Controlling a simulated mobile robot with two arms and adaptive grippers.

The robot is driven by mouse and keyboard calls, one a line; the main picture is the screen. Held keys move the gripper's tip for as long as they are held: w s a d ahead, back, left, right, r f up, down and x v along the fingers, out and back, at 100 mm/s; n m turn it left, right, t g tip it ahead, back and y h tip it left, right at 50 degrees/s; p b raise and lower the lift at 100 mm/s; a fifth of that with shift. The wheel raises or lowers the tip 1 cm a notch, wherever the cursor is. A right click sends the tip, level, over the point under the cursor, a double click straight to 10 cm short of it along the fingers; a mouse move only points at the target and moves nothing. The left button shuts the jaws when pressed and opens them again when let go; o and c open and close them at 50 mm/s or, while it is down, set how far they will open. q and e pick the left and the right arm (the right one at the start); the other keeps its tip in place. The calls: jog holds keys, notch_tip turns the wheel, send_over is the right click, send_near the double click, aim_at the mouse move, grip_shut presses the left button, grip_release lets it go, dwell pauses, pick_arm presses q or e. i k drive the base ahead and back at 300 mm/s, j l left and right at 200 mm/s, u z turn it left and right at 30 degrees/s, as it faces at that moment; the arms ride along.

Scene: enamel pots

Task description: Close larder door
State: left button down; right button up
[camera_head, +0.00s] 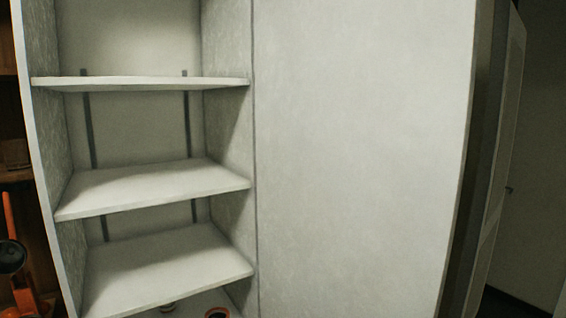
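The larder (150,195) stands open on the left, with several pale shelves showing. A large pale panel (360,150), which looks like the larder door, stands open to the right of the shelves. A dark vertical line runs between it and the shelf compartment. The panel's free edge is on the right, and its bottom is cut off by the frame. No handle shows on this face. Neither of my grippers is in view, so nothing is seen touching the panel.
The upper shelves are bare. Small round items (217,313) show low down at the bottom of the larder. A brown wooden unit (14,125) is at the far left. Another pale door-like panel (505,150) and a dark gap are behind the panel's right edge.

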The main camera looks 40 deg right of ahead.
aim_at(363, 108)
jog(key=l+u, duration=0.1)
jog(key=l, duration=0.8)
jog(key=k+l, duration=0.1)
jog(key=l, duration=0.75)
jog(key=l+u, duration=0.15)
jog(key=l, duration=0.75)
